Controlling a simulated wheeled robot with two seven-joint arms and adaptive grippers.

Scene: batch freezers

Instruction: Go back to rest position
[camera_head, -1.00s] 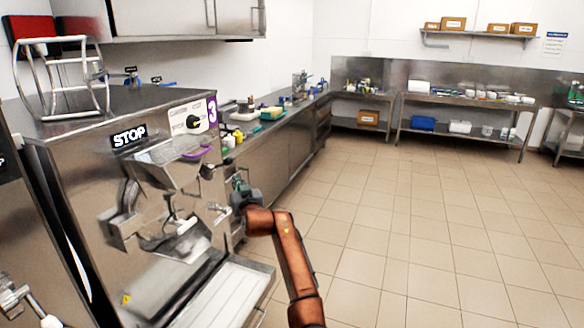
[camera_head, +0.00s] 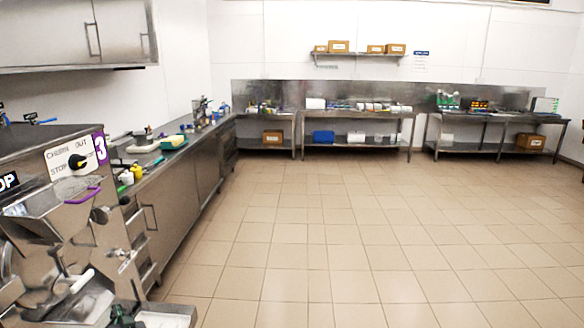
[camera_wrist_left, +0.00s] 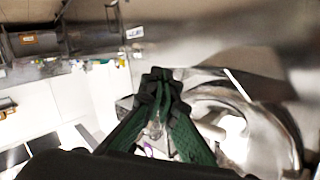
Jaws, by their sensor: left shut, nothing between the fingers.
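My left gripper (camera_head: 122,314) shows only as a small dark green piece at the bottom left edge of the head view, in front of the batch freezer (camera_head: 60,225). In the left wrist view its two green fingers (camera_wrist_left: 158,82) meet at the tips, with nothing seen between them. Blurred metal machine parts lie behind and to the right of the fingers there. My right gripper is not in view.
A steel counter (camera_head: 180,200) with bottles and small items runs along the left wall. Steel tables (camera_head: 355,118) stand at the back wall under a shelf (camera_head: 360,54) with boxes. The tiled floor (camera_head: 330,240) in the middle and right is clear.

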